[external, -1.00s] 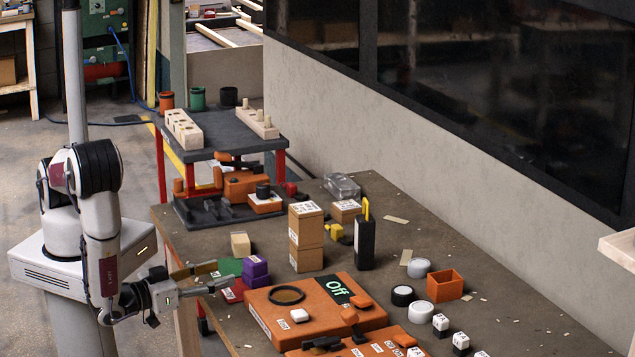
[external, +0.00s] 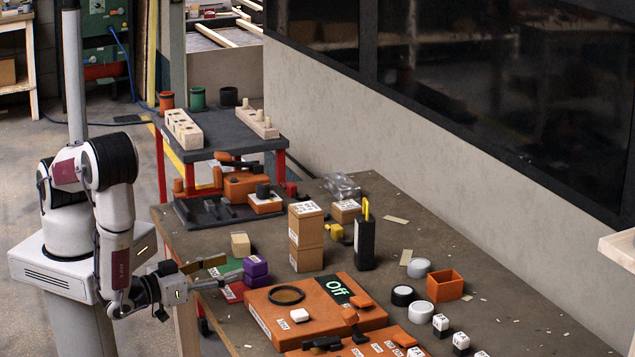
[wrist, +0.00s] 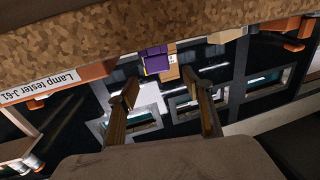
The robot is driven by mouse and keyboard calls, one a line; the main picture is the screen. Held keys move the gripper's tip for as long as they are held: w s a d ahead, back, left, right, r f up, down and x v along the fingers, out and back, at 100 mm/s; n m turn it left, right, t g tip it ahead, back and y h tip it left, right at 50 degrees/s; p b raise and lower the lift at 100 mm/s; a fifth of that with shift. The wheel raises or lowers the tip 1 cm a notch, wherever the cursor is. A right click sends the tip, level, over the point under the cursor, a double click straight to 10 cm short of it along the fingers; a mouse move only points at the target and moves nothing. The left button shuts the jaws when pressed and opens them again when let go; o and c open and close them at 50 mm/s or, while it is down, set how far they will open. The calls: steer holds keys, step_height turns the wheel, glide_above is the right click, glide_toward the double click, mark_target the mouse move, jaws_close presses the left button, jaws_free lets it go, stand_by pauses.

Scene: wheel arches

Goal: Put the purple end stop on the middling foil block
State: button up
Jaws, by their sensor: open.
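A purple piece (external: 256,270), seemingly one block stacked on another, stands near the table's left edge, behind the orange lamp box. It also shows in the wrist view (wrist: 155,60), with a pale label. I cannot tell which part is the end stop. My gripper (external: 225,271) is open and empty, left of the purple piece and apart from it. In the wrist view my fingers (wrist: 161,84) are spread, with the purple piece beyond the gap. No block is clearly foil-covered; a shiny, clear-looking piece (external: 342,186) lies at the far end of the table.
A tall brown box stack (external: 306,238) and a black holder (external: 365,243) stand right of the purple piece. A pale wooden block (external: 240,244) stands behind it. The orange lamp box (external: 318,312) fills the near side.

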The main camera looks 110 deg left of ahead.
mark_target(255, 259)
steer(key=shift+w+a, duration=0.1)
steer(key=shift+x, duration=1.15)
steer(key=shift+w+a, duration=0.1)
steer(key=shift+a, duration=0.05)
steer(key=shift+x, duration=2.4)
steer(key=shift+w+r, duration=0.1)
steer(key=c, duration=1.3)
steer(key=shift+r, duration=0.2)
steer(key=shift+r, duration=4.8)
